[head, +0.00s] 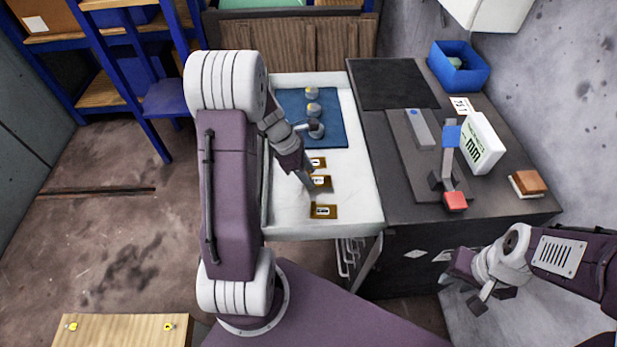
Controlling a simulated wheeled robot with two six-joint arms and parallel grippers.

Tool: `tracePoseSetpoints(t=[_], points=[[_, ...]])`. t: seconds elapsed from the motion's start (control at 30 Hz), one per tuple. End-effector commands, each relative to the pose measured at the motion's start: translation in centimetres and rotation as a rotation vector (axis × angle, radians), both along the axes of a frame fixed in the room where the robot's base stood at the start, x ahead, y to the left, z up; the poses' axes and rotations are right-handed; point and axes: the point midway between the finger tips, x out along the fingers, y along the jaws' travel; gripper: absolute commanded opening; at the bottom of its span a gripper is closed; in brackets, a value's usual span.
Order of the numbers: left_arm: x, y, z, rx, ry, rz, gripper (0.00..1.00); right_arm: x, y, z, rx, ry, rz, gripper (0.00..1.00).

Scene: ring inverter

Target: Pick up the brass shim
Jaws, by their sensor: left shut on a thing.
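Three flat brass-coloured plates with pale labels lie in a column on the white tabletop: a far one (317,162), a middle one (322,182) and a near one (323,211). My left gripper (309,183) reaches down from the upper left. It is shut on the middle plate, a brass shim, at its left end. The fingertips are small here, and I cannot tell whether the shim is lifted off the surface. My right gripper (482,290) hangs at the lower right, away from the shims and beside the dark bench. Its finger opening is unclear.
A blue mat (345,130) with several small metal knobs lies behind the shims. The tabletop near the front is clear.

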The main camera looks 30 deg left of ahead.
Motion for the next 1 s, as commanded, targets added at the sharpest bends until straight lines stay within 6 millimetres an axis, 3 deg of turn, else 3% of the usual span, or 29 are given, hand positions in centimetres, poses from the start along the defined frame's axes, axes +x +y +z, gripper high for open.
tracePoseSetpoints(t=[0.07, 0.3, 0.5, 0.7, 1.0], points=[[0.1, -0.1, 2.1, 0.002, -0.006, -0.001, 0.0, 0.0, 0.0, 0.8, 0.0, 0.0, 0.0, 0.33], [-1.2, -5.9, 5.3, 0.001, -0.004, -0.007, 0.0, 0.0, 0.0, 1.4, 0.0, 0.0, 0.0, 0.33], [-2.1, -9.8, 7.6, 0.001, -0.004, -0.005, 0.0, 0.0, 0.0, 2.1, 0.0, 0.0, 0.0, 0.33], [-2.5, -11.3, 8.4, 0.0, -0.002, -0.001, 0.0, 0.0, 0.0, 2.3, 0.0, 0.0, 0.0, 0.33], [-2.5, -11.4, 8.3, 0.0, -0.001, -0.031, 0.0, 0.0, 0.0, 2.4, 0.0, 0.0, 0.0, 0.33]])
